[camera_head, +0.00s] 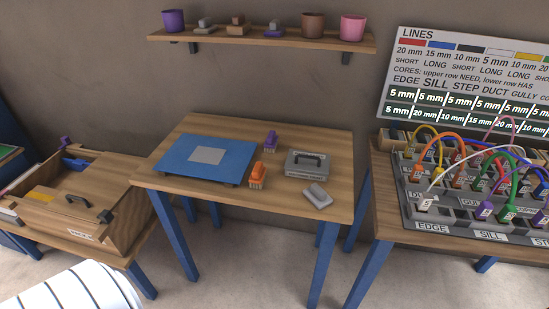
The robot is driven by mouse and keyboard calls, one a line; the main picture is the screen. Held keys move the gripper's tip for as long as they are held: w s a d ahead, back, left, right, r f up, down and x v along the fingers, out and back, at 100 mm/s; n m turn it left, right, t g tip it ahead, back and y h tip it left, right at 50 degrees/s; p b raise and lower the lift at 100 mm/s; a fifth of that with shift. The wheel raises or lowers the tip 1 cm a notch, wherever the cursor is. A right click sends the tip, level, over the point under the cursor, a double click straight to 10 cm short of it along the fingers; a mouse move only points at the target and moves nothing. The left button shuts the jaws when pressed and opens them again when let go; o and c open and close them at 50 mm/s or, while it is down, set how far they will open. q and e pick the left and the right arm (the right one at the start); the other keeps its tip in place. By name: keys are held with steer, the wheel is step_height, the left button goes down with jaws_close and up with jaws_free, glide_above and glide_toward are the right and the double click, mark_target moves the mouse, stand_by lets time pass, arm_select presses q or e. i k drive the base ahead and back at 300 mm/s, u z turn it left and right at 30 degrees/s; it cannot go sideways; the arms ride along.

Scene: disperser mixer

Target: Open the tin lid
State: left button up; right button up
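A flat grey box with a dark handle on its top (306,164) sits at the right of the middle wooden table; it looks like the tin, and its top appears closed. The handle (307,158) stands up from the lid. A small light grey block (317,195) lies just in front of it, apart from it. Neither of my grippers shows in this view.
The middle table (210,189) also holds a blue board with a grey square (185,160), an orange brush-like piece (257,176) and a purple one (270,141). A wooden box (85,208) stands left. A cable panel (450,215) stands right. A shelf (260,40) hangs above.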

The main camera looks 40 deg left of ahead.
mark_target(303, 160)
steer(key=u, duration=0.15)
steer(key=k, duration=0.45)
steer(key=u, duration=0.55)
steer(key=i, duration=0.55)
steer(key=u, duration=0.05)
